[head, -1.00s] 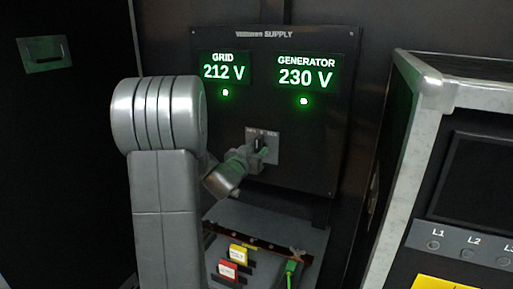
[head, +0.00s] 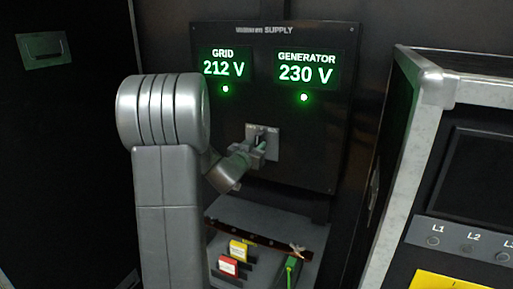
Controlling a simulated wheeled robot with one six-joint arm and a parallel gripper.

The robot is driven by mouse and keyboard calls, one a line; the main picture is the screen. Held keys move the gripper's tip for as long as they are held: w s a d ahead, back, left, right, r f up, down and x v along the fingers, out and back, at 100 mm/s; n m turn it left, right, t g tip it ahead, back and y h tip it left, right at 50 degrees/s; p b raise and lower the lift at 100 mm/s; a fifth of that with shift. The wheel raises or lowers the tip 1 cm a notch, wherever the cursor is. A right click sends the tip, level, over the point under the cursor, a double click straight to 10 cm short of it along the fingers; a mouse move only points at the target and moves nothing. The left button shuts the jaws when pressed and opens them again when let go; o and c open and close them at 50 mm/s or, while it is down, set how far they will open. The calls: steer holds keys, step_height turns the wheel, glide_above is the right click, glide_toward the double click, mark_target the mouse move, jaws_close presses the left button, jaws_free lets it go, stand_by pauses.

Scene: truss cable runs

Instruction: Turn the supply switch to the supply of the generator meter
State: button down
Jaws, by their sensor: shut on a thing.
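The supply panel (head: 230,130) is a dark board on the back wall. Its grid meter (head: 224,69) reads 212 V and its generator meter (head: 307,74) reads 230 V; each has a lit green lamp below. The supply switch (head: 259,136) is a small dark knob on a grey plate (head: 274,147) below and between the meters. My gripper (head: 257,148) is at the plate, shut on the switch knob. The gripper and wrist cover part of the plate, and its small labels are too small to read. I cannot tell the knob's exact angle.
Below the panel is a grey shelf (head: 264,215) with a yellow block (head: 238,249), a red block (head: 228,266) and a green connector (head: 291,264). A metal-edged cabinet (head: 423,110) with a dark screen stands close on the right. A dark door with a handle (head: 43,50) is on the left.

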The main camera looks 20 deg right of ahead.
steer(key=shift+s+d+f+m+b, duration=0.1)
steer(key=shift+m+b, duration=1.55)
steer(key=shift+m, duration=0.45)
steer(key=shift+s+d+f+m+b, duration=0.1)
steer(key=shift+m+b, duration=1.55)
steer(key=shift+m, duration=0.45)
steer(key=c, duration=1.3)
jaws_free()
steer(key=shift+a, duration=0.1)
steer(key=b+v, duration=0.1)
steer(key=v, duration=1.2)
steer(key=shift+s+a, duration=0.25)
steer(key=shift+a, duration=0.05)
